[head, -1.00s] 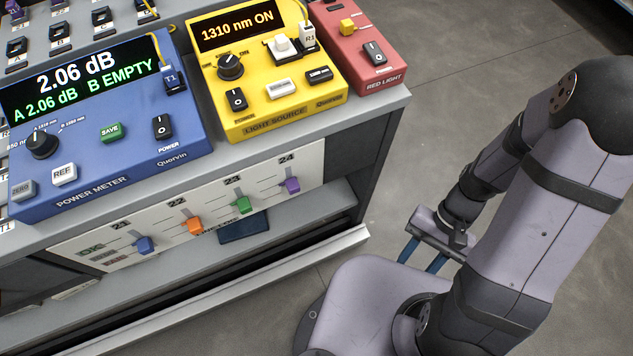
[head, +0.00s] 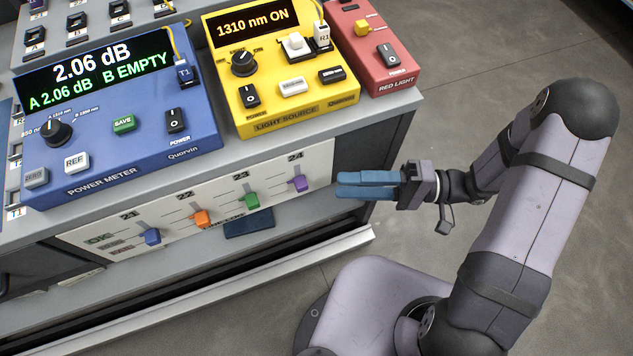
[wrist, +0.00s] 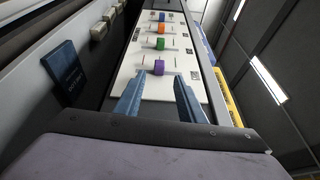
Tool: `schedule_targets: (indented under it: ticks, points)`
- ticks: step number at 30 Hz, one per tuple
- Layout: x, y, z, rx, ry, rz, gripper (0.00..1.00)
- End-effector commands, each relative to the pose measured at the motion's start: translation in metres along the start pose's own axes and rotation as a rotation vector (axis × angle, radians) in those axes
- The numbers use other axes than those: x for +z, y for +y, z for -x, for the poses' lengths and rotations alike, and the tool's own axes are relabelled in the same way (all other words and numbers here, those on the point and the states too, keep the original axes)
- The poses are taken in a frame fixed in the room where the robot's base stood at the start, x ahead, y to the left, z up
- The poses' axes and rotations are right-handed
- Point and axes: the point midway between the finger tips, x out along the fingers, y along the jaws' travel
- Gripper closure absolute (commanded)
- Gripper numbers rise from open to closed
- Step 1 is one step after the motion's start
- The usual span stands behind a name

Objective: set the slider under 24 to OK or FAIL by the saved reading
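The purple slider (head: 299,184) under 24 is on the white panel (head: 320,165) on the bench front. It also shows in the wrist view (wrist: 158,67), ahead of and between my fingertips, not touched. The blue (head: 151,236), orange (head: 202,218) and green (head: 250,200) sliders sit under 21, 22 and 23. OK and FAIL labels are at the panel's left end; I cannot tell the purple slider's setting. My gripper (head: 338,184) is open and empty, just right of the panel. The power meter (head: 135,165) reads 2.06 dB, with A 2.06 dB and B EMPTY.
The yellow light source (head: 300,110) reads 1310 nm ON; the red light box (head: 395,75) stands beside it. A dark blue block (head: 248,222) is below the panel, above a protruding lower ledge (head: 330,250).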

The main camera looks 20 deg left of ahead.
Motion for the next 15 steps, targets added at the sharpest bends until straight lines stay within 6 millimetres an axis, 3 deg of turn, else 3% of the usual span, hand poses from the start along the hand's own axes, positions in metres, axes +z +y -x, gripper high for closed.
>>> schedule_targets:
  ticks: [8,15]
  points:
    - [0.001,0.001,-0.001,0.002,-0.002,0.068,0.64]
    - [0.002,0.001,-0.019,0.003,-0.007,0.064,0.64]
